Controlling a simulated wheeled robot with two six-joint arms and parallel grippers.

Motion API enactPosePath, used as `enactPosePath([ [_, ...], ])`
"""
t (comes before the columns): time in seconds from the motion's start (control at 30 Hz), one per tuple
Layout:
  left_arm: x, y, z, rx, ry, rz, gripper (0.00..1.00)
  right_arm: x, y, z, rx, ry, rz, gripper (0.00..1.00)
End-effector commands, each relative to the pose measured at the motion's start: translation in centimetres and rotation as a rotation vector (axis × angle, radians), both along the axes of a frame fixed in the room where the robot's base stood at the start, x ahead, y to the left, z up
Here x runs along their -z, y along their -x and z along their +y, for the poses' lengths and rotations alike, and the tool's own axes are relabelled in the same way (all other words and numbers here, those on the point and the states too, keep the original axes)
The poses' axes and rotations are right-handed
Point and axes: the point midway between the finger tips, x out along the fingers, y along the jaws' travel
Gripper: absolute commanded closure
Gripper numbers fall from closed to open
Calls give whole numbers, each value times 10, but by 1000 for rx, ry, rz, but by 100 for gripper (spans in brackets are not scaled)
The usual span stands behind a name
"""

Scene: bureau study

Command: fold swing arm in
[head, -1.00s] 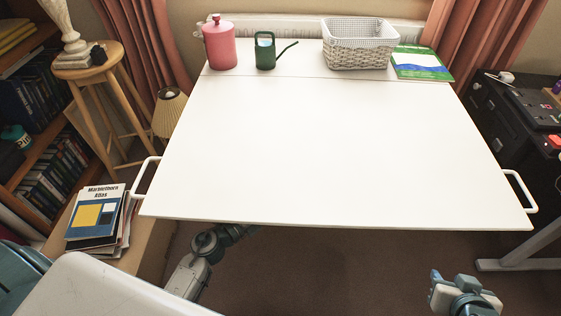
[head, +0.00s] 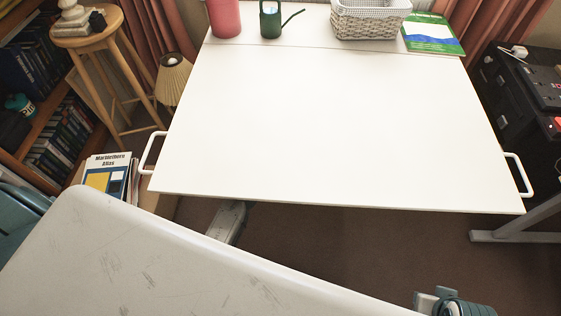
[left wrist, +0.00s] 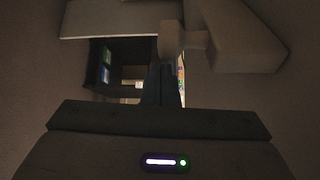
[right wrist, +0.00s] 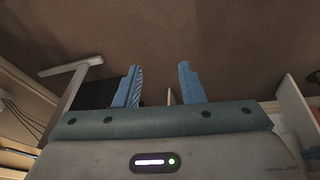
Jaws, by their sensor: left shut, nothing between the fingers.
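The white table leaf (head: 330,130) lies raised and level, with a white handle loop at its left (head: 147,153) and right (head: 520,175) ends. My left arm reaches under the leaf's front edge, so the gripper is hidden in the head view. In the dim left wrist view, my left gripper (left wrist: 164,84) is shut and empty. Ahead of it are a block (left wrist: 172,40) and a thick beam (left wrist: 235,40), perhaps the swing arm; contact cannot be told. My right gripper is open and empty over the carpet in the right wrist view (right wrist: 160,88).
A pink canister (head: 224,17), green watering can (head: 270,20), white basket (head: 368,20) and green book (head: 432,34) stand along the back. A stool (head: 85,30) and books (head: 108,172) are left, a dark cabinet (head: 515,95) right. Carpet (head: 350,235) before the leaf is clear.

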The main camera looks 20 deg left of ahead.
Motion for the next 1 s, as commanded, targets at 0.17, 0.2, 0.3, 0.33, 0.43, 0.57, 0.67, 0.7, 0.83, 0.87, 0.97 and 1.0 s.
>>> enactPosePath([
  [0.17,-2,-1,29,0,-7,0,100,-6,1,1,-2,0,-7,64],
  [0.2,-3,-1,33,0,-5,0,100,-7,1,1,-2,0,-9,64],
  [0.3,-4,-2,38,0,-4,0,100,-9,3,1,-2,0,-9,64],
  [0.33,-4,-2,39,0,-3,1,100,-9,3,1,-2,0,-9,64],
  [0.43,-4,-2,41,-1,-1,0,100,-9,4,1,-2,0,-6,64],
  [0.57,-4,-2,41,-1,-1,0,100,-10,4,1,-2,0,-6,64],
  [0.67,-4,-2,41,0,-1,0,100,-10,4,1,-2,0,-6,64],
  [0.7,-4,-2,41,0,-2,0,100,-10,4,1,-2,0,-6,64],
  [0.83,-4,-3,44,8,-3,0,100,-9,4,1,-2,-1,-7,64],
  [0.87,-3,-3,46,12,-4,0,100,-9,4,1,-2,-1,-8,64],
  [0.97,-2,-5,54,31,-7,-1,100,-14,2,4,-8,-11,-39,64],
  [1.0,-2,-6,59,42,-7,0,100,-10,0,7,-10,-21,-54,64],
])
